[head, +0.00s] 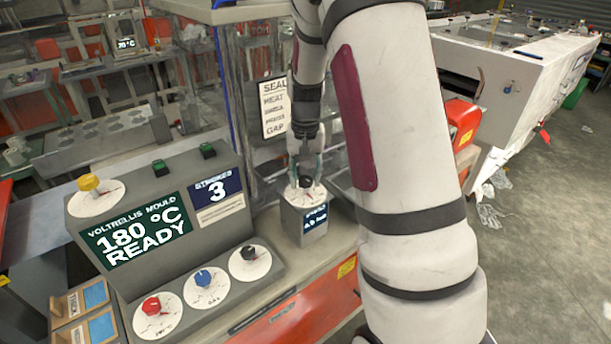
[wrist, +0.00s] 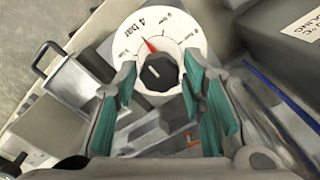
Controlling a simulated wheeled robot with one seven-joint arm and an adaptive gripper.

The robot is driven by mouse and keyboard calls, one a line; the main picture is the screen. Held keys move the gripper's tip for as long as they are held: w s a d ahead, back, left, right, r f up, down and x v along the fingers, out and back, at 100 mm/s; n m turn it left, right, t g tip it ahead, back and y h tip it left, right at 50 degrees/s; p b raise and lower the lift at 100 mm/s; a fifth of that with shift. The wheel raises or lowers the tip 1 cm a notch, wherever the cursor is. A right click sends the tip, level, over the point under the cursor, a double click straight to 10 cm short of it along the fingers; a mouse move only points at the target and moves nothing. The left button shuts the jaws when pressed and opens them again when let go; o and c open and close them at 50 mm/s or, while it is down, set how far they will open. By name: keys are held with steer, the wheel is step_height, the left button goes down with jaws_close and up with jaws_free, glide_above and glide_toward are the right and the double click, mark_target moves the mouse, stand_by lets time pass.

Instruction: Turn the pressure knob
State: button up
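The pressure knob (wrist: 159,72) is a black round knob on a white dial (wrist: 190,32) marked "4 bar". A red pointer on the dial points up and slightly left in the wrist view. In the head view the knob (head: 306,182) sits on top of a small grey box (head: 302,222) with a dark label. My gripper (wrist: 160,68) points down at the dial from above, with its teal-padded fingers apart, one on each side of the knob. Gaps show between pads and knob in the wrist view. My gripper also shows in the head view (head: 305,172).
Left of the box stands a console with a "180 °C READY" screen (head: 137,232). It carries a yellow knob (head: 89,183), a red knob (head: 151,306), a blue knob (head: 203,278) and another black knob (head: 248,252). A "SEAL" sign (head: 274,107) stands behind the box.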

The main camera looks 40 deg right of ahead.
mark_target(305, 180)
steer(key=shift+o, duration=0.2)
step_height(305, 180, up, 12)
stand_by(0.6)
stand_by(0.4)
steer(key=s+a+r+n+t, duration=0.3)
steer(key=s+a+r+n, duration=0.1)
steer(key=s+a+r, duration=0.6)
steer(key=s+a+n+t, duration=0.2)
steer(key=s+a, duration=0.6)
steer(key=s, duration=0.4)
steer(key=shift+s+n+t, duration=0.3)
steer(key=shift+n, duration=0.4)
